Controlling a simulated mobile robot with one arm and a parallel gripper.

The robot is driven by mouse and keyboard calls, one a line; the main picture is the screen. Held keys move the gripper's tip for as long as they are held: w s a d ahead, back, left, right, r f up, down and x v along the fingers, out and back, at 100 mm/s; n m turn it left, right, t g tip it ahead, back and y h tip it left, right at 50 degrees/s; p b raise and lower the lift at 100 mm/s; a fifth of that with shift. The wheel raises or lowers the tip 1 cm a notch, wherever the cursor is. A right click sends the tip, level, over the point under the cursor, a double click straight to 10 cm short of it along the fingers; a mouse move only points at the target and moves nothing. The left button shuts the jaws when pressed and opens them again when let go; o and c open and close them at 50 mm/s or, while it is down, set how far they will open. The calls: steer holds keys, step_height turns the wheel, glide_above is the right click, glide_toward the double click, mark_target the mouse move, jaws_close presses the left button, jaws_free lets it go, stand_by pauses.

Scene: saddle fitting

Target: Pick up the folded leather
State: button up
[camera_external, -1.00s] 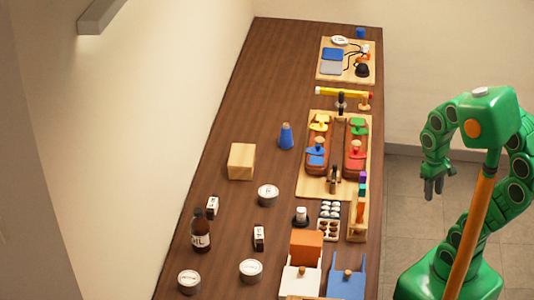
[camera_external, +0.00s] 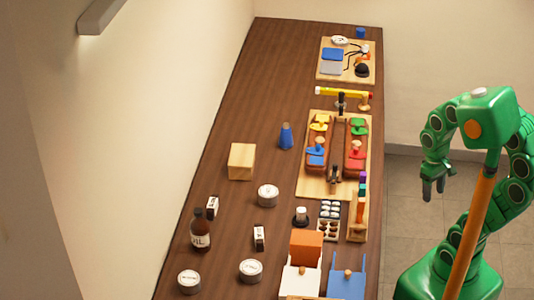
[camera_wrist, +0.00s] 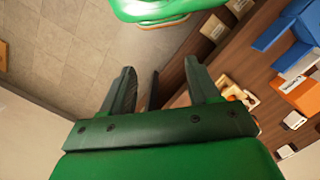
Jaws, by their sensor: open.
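No piece is plainly recognisable as the folded leather. An orange-brown panel (camera_external: 306,247) stands behind a white holder (camera_external: 300,280) at the near end of the bench; I cannot tell whether it is leather. Two long brown pieces (camera_external: 338,145) with coloured clamps lie on a wooden board and look like leather. My gripper (camera_external: 433,190) hangs to the right of the bench, over the floor, apart from everything. In the wrist view my gripper (camera_wrist: 163,80) has its two fingers spread, with nothing held between them.
The long brown bench (camera_external: 225,120) has free room along its left side. A wooden block (camera_external: 241,161), a blue cone (camera_external: 286,136), a dark bottle (camera_external: 200,231) and several round tins stand there. A board (camera_external: 323,75) with small items lies at the far end. A blue holder (camera_external: 346,284) stands near.

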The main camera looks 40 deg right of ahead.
steer(key=w+a+r+m, duration=0.1)
steer(key=w+a, duration=0.2)
steer(key=w, duration=0.4)
steer(key=w+a+r+m, duration=0.1)
steer(key=w+a, duration=0.3)
steer(key=w, duration=0.3)
steer(key=m+g+y, duration=0.2)
steer(key=m, duration=0.2)
glide_toward(259, 233)
steer(key=shift+d+f, duration=0.2)
steer(key=shift+f, duration=0.4)
steer(key=shift+d+f, duration=0.2)
steer(key=shift+f, duration=0.35)
steer(key=shift+s+a+f, duration=0.1)
steer(key=shift+a+f, duration=0.2)
steer(key=shift+f, duration=0.05)
steer(key=shift+s+a+x, duration=0.1)
steer(key=shift+s+x, duration=0.05)
steer(key=shift+x, duration=1.05)
steer(key=shift+s+a+x, duration=0.1)
steer(key=shift+x, duration=1.15)
steer(key=shift+s+a+x, duration=0.15)
steer(key=shift+x, duration=1.05)
steer(key=shift+r, duration=0.2)
jaws_close()
